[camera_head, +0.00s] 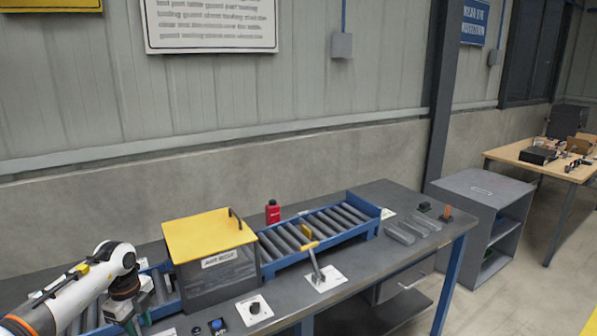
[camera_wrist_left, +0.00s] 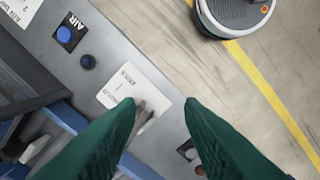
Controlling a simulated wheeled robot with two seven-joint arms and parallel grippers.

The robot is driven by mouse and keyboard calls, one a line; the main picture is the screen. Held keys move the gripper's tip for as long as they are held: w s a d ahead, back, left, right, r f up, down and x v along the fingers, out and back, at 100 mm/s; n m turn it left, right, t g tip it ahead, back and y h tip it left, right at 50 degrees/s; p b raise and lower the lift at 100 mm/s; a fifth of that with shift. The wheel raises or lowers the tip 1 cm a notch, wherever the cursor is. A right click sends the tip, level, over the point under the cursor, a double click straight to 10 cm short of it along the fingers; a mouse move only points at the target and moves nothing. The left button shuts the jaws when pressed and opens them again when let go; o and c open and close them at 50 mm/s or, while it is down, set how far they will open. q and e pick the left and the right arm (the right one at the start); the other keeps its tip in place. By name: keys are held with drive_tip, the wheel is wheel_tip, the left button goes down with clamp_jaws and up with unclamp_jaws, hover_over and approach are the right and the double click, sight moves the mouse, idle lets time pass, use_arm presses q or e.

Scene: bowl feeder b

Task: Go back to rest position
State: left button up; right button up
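My left arm comes in from the left edge of the head view, reaching over the near left part of the grey workbench (camera_head: 385,258). Its left gripper (camera_head: 132,318) points down there, low in the picture and left of the yellow-lidded box (camera_head: 210,235). In the left wrist view the two green fingers of the left gripper (camera_wrist_left: 160,103) stand apart with nothing held between them. Beyond the gap is a white labelled plate (camera_wrist_left: 133,86) on the bench, partly hidden by the fingers. My right gripper is in neither view.
A roller conveyor (camera_head: 315,228) crosses the bench behind the lever with a yellow handle (camera_head: 317,264). A red bottle (camera_head: 272,212) stands behind it. A blue button (camera_wrist_left: 65,35) sits near the plate.

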use_arm(q)
drive_tip(key=s+d+f+n+t+h, duration=0.2)
drive_tip(key=d+f+t+h, duration=0.25)
drive_tip(key=d+f, duration=0.6)
drive_tip(key=s+d+f+n+t+h, duration=0.25)
drive_tip(key=d+f+h, duration=0.35)
drive_tip(key=d+f, duration=0.4)
drive_tip(key=s+a+f+n+t+y+b, duration=0.1)
drive_tip(key=s+a+f+n+y, duration=0.35)
drive_tip(key=s+f, duration=0.65)
drive_tip(key=s+a+f+n+y, duration=0.35)
drive_tip(key=s+f+n, duration=0.25)
drive_tip(key=s+f, duration=0.5)
drive_tip(key=s+f+n+g+y, duration=0.1)
drive_tip(key=s+f+g, duration=0.2)
drive_tip(key=s, duration=1)
drive_tip(key=s+f+n+g+y, duration=0.2)
drive_tip(key=s+f+g, duration=0.2)
drive_tip(key=s, duration=0.9)
wheel_tip(320, 180, down, 3)
drive_tip(key=shift+d+b, duration=0.3)
drive_tip(key=shift+d, duration=0.05)
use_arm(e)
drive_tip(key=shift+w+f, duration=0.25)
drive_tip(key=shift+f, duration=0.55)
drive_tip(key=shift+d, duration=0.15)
